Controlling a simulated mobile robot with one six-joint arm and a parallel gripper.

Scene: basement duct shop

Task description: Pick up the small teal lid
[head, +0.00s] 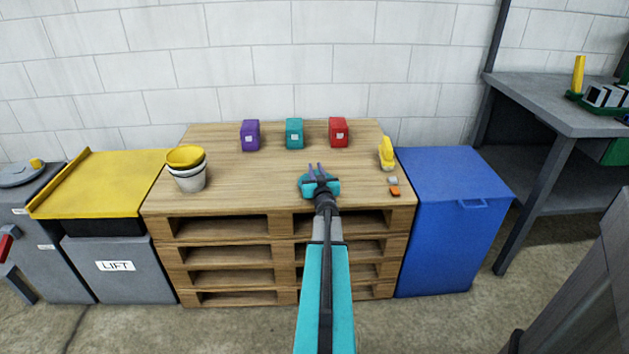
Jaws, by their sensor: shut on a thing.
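The small teal lid (304,183) shows at the near middle of the wooden pallet-stack top (240,180). My gripper (317,171) is over it, shut on it, with two dark fingers pointing away from me. The gripper hides the lid's middle, and teal shows on both sides of the fingers. I cannot tell whether the lid rests on the wood or is just above it.
Purple (250,135), teal (294,133) and red (338,132) boxes stand along the back. Stacked cups with a yellow top (187,168) stand left. A yellow object (386,153) and small pieces (394,190) are right. A blue bin (455,215) adjoins.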

